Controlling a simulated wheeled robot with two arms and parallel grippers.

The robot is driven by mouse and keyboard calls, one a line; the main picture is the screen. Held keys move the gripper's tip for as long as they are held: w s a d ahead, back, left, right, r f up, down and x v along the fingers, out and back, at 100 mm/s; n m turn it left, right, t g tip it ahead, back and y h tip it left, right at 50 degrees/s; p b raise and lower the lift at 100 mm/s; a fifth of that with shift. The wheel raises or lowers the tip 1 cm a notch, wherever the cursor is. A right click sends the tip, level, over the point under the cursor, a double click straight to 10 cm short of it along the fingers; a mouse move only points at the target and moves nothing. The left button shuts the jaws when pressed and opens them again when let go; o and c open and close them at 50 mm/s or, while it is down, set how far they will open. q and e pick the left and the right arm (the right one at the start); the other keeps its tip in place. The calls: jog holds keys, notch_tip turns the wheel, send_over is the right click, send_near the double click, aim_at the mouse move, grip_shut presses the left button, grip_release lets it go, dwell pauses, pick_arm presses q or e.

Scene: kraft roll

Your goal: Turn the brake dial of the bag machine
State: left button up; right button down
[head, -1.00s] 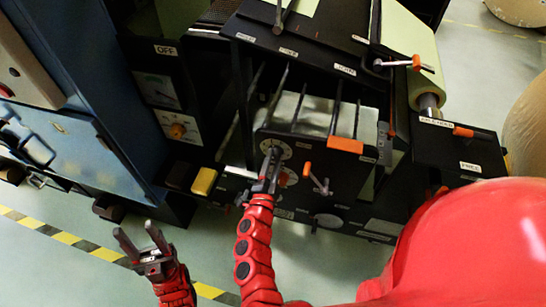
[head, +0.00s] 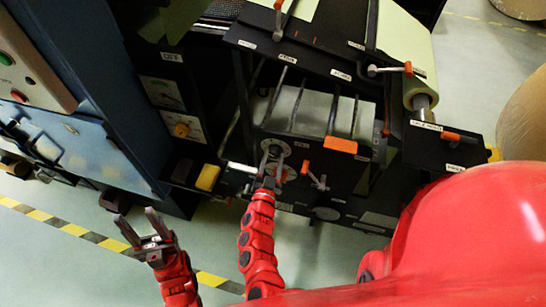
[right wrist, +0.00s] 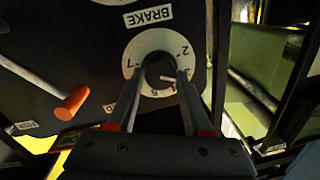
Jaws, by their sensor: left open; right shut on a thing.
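The brake dial (right wrist: 151,52) is a white numbered disc with a dark knob at its centre, on a black panel of the bag machine, below a BRAKE label (right wrist: 148,16) in the right wrist view. In the head view the dial (head: 285,147) is partly hidden behind my right gripper. My right gripper (right wrist: 160,72) has its two fingers shut on the dark knob, one on each side. It also shows in the head view (head: 270,160). My left gripper (head: 140,227) is open and empty over the floor, apart from the machine.
An orange-tipped lever (right wrist: 72,103) sits left of the dial in the right wrist view. Another orange-handled lever (head: 313,176) is right of my right gripper in the head view. A yellow block (head: 208,177) sticks out at left. Floor with striped tape (head: 75,230) is clear at lower left.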

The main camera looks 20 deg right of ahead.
jog(key=shift+n, duration=0.3)
jog(key=shift+c, duration=1.6)
grip_release()
jog(key=v, duration=1.7)
jog(key=shift+s+b, duration=0.2)
jog(key=shift+b, duration=0.1)
